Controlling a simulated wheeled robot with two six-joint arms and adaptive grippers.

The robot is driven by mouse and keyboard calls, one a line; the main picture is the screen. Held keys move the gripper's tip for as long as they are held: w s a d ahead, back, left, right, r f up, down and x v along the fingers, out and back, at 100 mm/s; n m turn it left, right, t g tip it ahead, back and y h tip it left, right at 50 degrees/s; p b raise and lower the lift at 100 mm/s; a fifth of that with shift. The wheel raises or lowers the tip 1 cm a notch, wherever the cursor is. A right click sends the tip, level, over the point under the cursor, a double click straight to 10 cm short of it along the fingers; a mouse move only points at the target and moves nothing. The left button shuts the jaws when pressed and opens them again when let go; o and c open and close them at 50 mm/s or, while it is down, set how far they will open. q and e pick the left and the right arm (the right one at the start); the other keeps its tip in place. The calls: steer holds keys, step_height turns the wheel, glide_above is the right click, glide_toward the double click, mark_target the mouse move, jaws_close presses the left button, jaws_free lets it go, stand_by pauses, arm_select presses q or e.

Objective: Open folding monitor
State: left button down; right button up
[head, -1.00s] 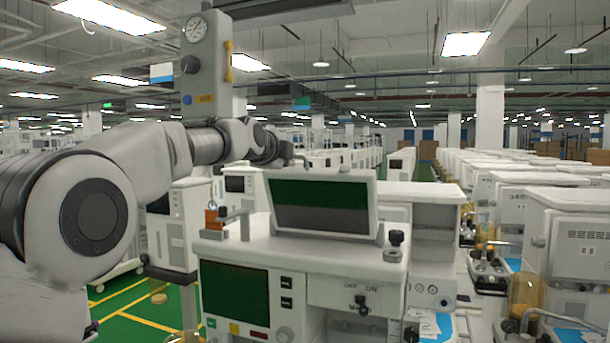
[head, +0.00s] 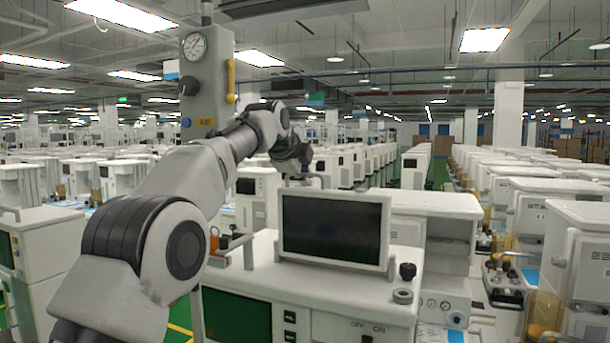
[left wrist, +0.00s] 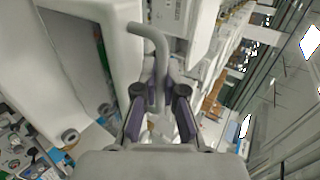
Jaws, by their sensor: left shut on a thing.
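The folding monitor (head: 333,229) has a white frame and a dark screen. It stands nearly upright on top of a white anaesthesia cart (head: 262,265), with its screen towards me. My left gripper (head: 305,180) is at the monitor's top edge, left of its middle, and partly hidden behind the frame. In the left wrist view its fingers (left wrist: 160,100) are shut on a grey bent handle bar (left wrist: 150,38). The bar reaches to a white panel at the left of that view. My right gripper is not in view.
A second green-black screen (head: 236,317) is on the cart's front. A grey column with a gauge (head: 194,46) rises behind my left arm. Rows of carts fill both sides.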

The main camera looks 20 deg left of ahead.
arm_select(q)
steer(key=c, duration=1.5)
jaws_free()
steer(key=shift+c, duration=0.2)
steer(key=v, duration=1.1)
steer(key=shift+s+r, duration=0.25)
steer(key=shift+s, duration=0.05)
steer(key=shift+s+a, duration=0.1)
